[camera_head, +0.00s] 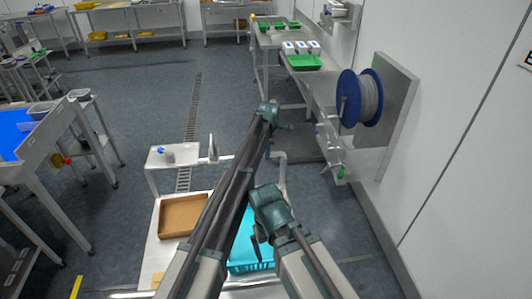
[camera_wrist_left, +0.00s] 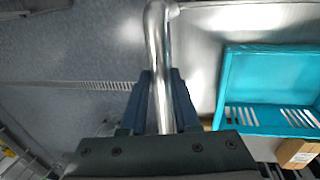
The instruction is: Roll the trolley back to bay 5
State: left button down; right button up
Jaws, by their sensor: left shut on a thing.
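The trolley (camera_head: 168,246) is a pale flat deck below centre in the head view, with a metal tube handle (camera_head: 281,172) at its far side. It carries a cardboard tray (camera_head: 183,215) and a cyan crate (camera_head: 250,265). My left gripper (camera_head: 268,150) reaches over the deck, partly hidden by its own arm. In the left wrist view its fingers are closed around the handle tube (camera_wrist_left: 159,75), with the crate (camera_wrist_left: 265,85) to the right. My right arm is bent over the crate; its gripper (camera_head: 257,250) is dark and unclear. No bay 5 marking is readable.
A blue-topped table (camera_head: 38,175) stands at left. Steel benches with green trays (camera_head: 304,62) and a wall-mounted blue reel (camera_head: 360,99) are at right. Grey floor with a drain (camera_head: 192,110) lies open beyond the trolley. A yellow floor mark (camera_head: 76,287) shows at lower left.

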pick_arm(q)
jog(key=c, duration=0.7)
grip_release()
jog(key=shift+o, duration=0.2)
jog(key=shift+r, duration=0.1)
notch_tip(320, 180, up, 13)
jog(key=s+p, duration=0.2)
jog(key=p, duration=1.1)
jog(key=shift+s+r+p, duration=0.2)
jog(key=shift+s+p, duration=0.1)
jog(key=shift+s, duration=0.05)
